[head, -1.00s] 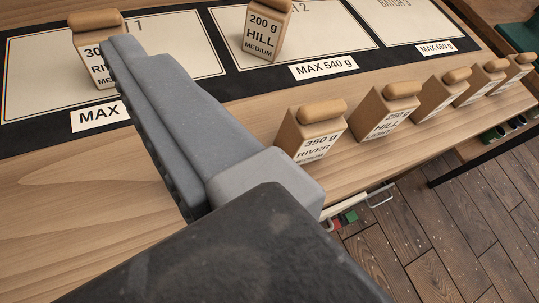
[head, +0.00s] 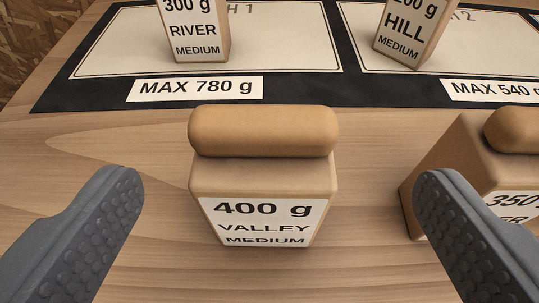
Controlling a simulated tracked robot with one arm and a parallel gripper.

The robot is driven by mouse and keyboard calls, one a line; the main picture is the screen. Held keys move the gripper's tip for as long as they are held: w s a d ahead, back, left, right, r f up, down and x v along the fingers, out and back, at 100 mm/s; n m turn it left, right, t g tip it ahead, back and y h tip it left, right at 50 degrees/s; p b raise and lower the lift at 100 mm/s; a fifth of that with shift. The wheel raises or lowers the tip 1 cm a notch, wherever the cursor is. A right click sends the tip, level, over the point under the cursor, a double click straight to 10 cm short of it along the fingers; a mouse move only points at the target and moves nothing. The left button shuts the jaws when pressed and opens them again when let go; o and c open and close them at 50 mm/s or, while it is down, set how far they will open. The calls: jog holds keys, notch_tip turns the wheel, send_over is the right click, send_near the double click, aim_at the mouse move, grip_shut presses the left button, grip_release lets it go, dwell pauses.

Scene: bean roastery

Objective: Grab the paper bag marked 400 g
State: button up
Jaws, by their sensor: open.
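The paper bag marked 400 g (head: 263,190) stands upright on the wooden table in the middle of the view. Its label reads 400 g, VALLEY, MEDIUM, and it has a rolled tan top. My gripper (head: 278,195) is open, with one grey ridged finger to the left of the bag and one to the right. There is a gap between each finger and the bag, and neither appears to touch it.
A bag marked 350 g (head: 465,170) stands close on the right, partly behind my right finger. Behind lies a dark mat (head: 300,92) with pale batch areas, holding the 300 g bag (head: 195,30) and 200 g bag (head: 410,30). Bare wood (head: 110,150) lies to the left.

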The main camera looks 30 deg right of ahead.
aim_at(264, 121)
jog(key=shift+a+x, duration=0.15)
jog(key=shift+x, duration=1.95)
jog(key=shift+a+x, duration=0.15)
jog(key=shift+x, duration=2)
jog(key=shift+w, duration=0.1)
jog(key=c, duration=1.3)
